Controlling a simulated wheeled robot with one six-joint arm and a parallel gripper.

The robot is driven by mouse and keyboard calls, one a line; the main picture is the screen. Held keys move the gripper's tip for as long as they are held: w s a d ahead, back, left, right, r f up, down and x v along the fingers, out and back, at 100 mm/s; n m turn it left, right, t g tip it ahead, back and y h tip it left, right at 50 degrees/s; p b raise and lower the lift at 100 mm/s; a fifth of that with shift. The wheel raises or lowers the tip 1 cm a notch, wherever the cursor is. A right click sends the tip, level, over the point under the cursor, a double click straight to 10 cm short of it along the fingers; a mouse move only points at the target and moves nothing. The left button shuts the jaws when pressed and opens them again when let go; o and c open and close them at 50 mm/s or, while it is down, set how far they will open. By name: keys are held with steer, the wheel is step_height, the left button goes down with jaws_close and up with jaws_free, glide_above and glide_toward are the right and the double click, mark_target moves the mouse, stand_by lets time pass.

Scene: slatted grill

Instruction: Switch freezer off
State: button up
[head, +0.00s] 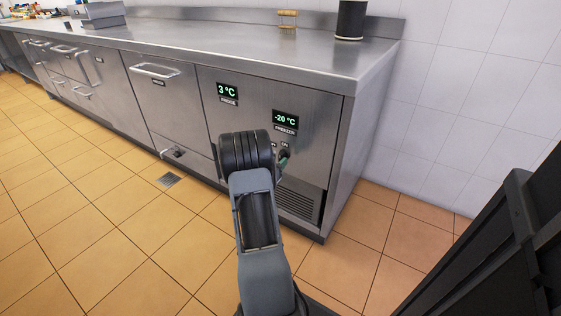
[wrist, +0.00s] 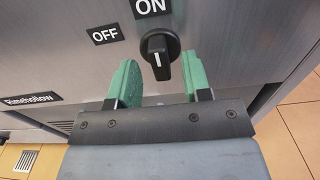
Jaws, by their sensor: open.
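The freezer panel has a lit display (head: 285,119) reading -20 °C over a FREEZER label (head: 285,129). In the wrist view, a black rotary knob (wrist: 162,54) with a white mark sits below the ON label (wrist: 152,7) and right of the OFF label (wrist: 105,35). Its grip stands roughly upright, in line with ON. My gripper (wrist: 163,68) is open, with one green finger on each side of the knob; I cannot tell whether either touches it. In the head view my gripper (head: 283,162) partly hides the knob and labels.
A fridge display (head: 227,92) reading 3 °C is to the left on the steel counter unit. A vent grille (head: 298,200) lies below the knob. A dark cup (head: 350,20) stands on the worktop. Tiled floor (head: 110,240) in front is clear.

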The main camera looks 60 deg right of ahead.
steer(key=shift+d, duration=1.05)
jaws_close()
